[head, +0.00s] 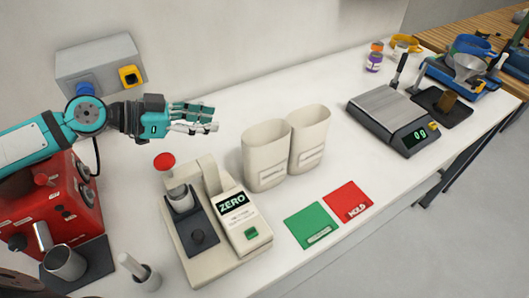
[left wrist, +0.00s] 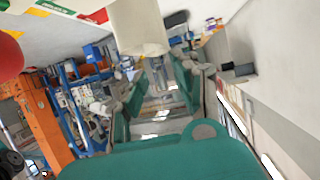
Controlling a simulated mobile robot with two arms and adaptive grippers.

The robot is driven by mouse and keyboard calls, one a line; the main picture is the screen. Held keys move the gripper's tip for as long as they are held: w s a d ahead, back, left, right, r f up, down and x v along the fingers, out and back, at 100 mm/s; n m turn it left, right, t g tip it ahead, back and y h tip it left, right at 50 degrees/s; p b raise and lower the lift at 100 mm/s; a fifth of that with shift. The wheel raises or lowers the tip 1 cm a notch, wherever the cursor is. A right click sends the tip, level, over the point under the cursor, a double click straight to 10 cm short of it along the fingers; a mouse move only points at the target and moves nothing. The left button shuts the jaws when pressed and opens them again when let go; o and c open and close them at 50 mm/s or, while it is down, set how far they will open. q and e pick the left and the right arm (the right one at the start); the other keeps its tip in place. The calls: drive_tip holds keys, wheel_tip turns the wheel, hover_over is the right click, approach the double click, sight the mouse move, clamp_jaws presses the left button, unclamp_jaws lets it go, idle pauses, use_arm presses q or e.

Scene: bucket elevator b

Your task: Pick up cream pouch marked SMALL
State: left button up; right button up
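Two cream pouches stand upright side by side on the white table in the head view: a left one (head: 265,158) and a right one (head: 309,140). Each has a small label on its front that is too small to read surely, so I cannot tell which is marked SMALL. My left gripper (head: 211,118) is open and empty, behind and left of the pouches, apart from them. In the left wrist view its teal fingers (left wrist: 160,88) are spread, with a cream pouch (left wrist: 138,28) beyond them at the top. My right gripper is not in view.
Green (head: 311,225) and red (head: 348,201) cards lie in front. A scale (head: 390,118) is at right. A grey box (head: 100,62) is by the wall. Table between pouches and scale is clear.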

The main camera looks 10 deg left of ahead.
use_arm(q)
drive_tip(key=p, duration=0.6)
approach(277, 123)
drive_tip(key=w+d, duration=0.1)
drive_tip(key=d, duration=0.1)
drive_tip(key=shift+w+d+f, duration=0.25)
drive_tip(key=shift+f, duration=0.05)
drive_tip(key=p+x, duration=0.3)
drive_tip(key=x, duration=0.1)
drive_tip(key=shift+w+f, duration=0.2)
drive_tip(key=shift+w, duration=0.05)
drive_tip(key=shift+d+f, duration=0.1)
drive_tip(key=shift+f, duration=0.1)
clamp_jaws()
